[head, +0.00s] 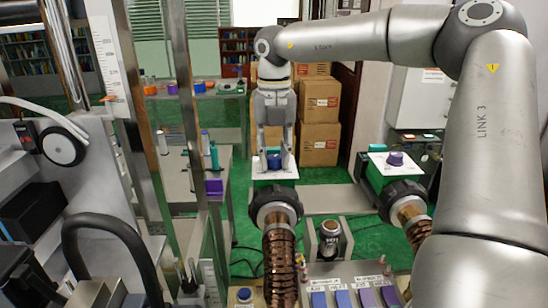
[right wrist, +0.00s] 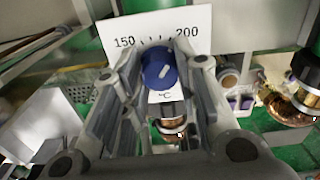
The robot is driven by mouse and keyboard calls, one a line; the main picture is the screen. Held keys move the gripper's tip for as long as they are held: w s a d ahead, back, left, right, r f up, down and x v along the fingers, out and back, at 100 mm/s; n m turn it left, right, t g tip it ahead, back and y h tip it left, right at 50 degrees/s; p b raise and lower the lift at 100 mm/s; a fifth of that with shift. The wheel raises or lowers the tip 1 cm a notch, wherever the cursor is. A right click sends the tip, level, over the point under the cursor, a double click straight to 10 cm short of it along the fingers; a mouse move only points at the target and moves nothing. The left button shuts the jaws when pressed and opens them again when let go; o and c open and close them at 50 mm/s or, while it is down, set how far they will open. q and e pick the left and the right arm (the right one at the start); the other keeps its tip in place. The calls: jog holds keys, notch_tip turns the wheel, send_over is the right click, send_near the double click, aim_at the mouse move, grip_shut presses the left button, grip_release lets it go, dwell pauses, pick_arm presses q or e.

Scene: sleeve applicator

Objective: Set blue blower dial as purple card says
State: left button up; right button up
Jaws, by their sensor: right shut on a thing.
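The blue blower dial (right wrist: 159,68) sits between the fingers of my right gripper (right wrist: 168,82), which is shut on it. The dial also shows in the head view (head: 274,161), with my right gripper (head: 274,158) pointing down over it. It is on a white scale plate (head: 262,172) on a green blower. In the right wrist view the plate (right wrist: 187,22) reads 150 at left and 200 at right, with ticks between. A short white mark on the dial slants up to the right. My left gripper is out of view.
A second blower with a purple dial (head: 395,158) stands to the right. Copper-coloured coiled nozzles (head: 280,255) point toward me. A metal can (head: 330,238) stands between them. Metal posts (head: 190,110) rise at left; cardboard boxes (head: 319,110) are behind.

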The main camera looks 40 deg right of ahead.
aim_at(274, 157)
jog(key=n, duration=0.6)
jog(key=shift+w+r, duration=0.1)
jog(key=shift+r, duration=0.1)
jog(key=n, duration=0.6)
dwell(0.5)
jog(key=o, duration=0.8)
jog(key=shift+o, duration=1.1)
jog(key=shift+f, duration=0.1)
notch_tip(274, 157, up, 12)
